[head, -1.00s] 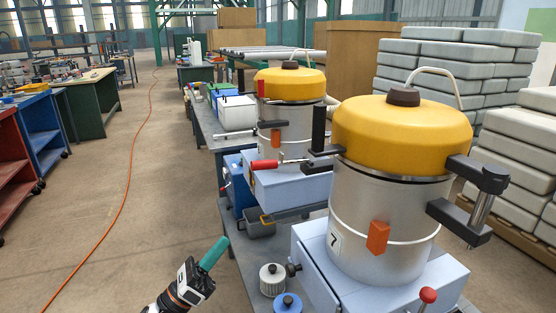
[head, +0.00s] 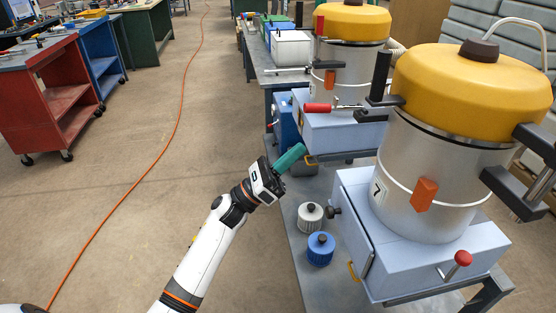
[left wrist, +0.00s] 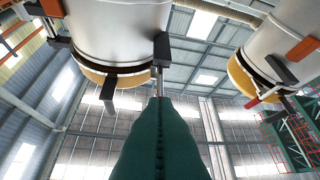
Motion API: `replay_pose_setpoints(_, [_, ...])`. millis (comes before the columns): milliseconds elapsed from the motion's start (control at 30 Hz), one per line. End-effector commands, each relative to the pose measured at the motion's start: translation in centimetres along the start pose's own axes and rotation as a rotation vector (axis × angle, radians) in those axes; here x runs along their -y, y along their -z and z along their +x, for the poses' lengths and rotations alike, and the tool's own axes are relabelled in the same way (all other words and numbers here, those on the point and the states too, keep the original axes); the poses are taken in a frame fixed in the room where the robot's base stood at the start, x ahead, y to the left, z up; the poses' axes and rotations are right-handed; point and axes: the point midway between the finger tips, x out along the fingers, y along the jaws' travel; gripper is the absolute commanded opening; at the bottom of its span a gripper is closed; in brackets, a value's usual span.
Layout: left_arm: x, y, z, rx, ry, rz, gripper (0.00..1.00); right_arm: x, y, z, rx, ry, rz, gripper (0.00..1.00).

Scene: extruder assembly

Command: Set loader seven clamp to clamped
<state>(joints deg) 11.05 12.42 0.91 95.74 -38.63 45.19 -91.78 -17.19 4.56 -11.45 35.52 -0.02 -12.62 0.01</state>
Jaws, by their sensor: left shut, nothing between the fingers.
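Loader seven is the near silver drum (head: 440,185) with a yellow lid (head: 475,90) and a "7" label. Its clamp is on the left side of the drum, just under the lid. The clamp's red handle (head: 318,108) lies level and points left, with a thin metal rod leading to black brackets (head: 380,98). An upright black bar stands at the brackets. My left gripper (head: 290,158) has teal fingers, shut and empty, below and left of the red handle and apart from it. In the left wrist view the fingers (left wrist: 160,140) point up between two drums. My right gripper is not in view.
A second yellow-lidded loader (head: 345,60) stands behind. A grey-capped jar (head: 310,217) and a blue jar (head: 320,250) sit on the bench near my left arm. A small red-knobbed lever (head: 462,258) is on the near base. The floor at left is open, with an orange cable.

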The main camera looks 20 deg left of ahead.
Motion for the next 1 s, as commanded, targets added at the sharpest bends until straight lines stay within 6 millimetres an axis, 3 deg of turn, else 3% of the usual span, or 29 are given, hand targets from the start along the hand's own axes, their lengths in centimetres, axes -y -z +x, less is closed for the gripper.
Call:
replay_pose_setpoints(100, [-0.1, 0.3, 2.9, -0.002, -0.002, 0.0, 0.0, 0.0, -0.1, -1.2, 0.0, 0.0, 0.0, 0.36])
replay_pose_setpoints(300, [-0.1, 2.1, 5.1, 0.001, 0.0, 0.0, 0.0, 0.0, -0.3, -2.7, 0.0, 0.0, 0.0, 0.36])
replay_pose_setpoints(1000, [0.2, 3.0, 6.1, 0.016, 0.002, 0.002, 0.0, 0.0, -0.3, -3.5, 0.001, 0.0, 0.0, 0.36])
